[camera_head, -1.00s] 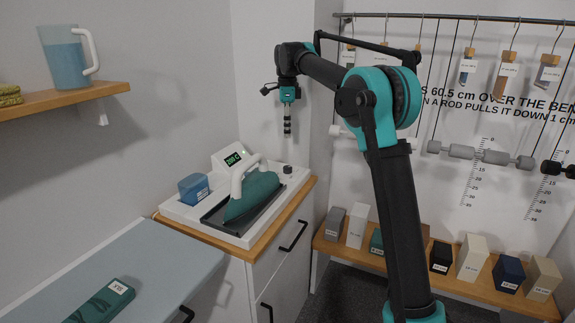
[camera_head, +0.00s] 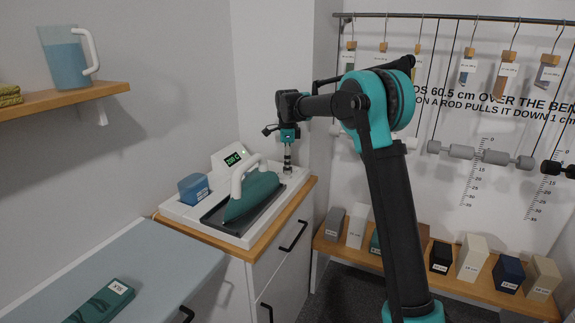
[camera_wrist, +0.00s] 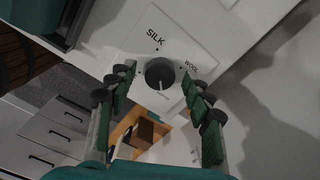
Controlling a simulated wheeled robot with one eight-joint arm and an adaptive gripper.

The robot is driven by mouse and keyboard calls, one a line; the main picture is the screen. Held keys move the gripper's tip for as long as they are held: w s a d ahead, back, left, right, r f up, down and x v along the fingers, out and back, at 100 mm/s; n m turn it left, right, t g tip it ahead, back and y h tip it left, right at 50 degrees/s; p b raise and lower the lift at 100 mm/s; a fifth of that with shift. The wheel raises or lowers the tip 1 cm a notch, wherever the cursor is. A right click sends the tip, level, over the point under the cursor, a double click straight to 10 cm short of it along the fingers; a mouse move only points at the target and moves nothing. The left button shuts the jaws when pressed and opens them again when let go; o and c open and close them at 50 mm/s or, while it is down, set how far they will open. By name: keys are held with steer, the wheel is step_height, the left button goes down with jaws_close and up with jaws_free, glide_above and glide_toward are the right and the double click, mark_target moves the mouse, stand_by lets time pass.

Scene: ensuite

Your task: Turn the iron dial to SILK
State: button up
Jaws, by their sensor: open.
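The dial (camera_wrist: 159,73) is a round dark knob on a white plate in the wrist view. Its pale pointer mark points toward the bottom of the picture, away from the SILK label (camera_wrist: 155,36) above it. My gripper (camera_wrist: 158,79) is open, with one finger on each side of the dial and gaps showing between fingers and knob. In the head view my gripper (camera_head: 288,168) points down over the back right corner of the white iron station (camera_head: 178,208) and hides the dial there. The teal iron (camera_head: 252,195) rests on the station's dark plate.
A WOOL label (camera_wrist: 192,66) lies right of the dial; a lower label is too dim to read. A lit display (camera_head: 232,159) and a blue tank (camera_head: 194,188) stand on the station left of my gripper. The wall rises close behind.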

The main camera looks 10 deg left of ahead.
steer(key=c, duration=1.2)
steer(key=shift+o, duration=0.2)
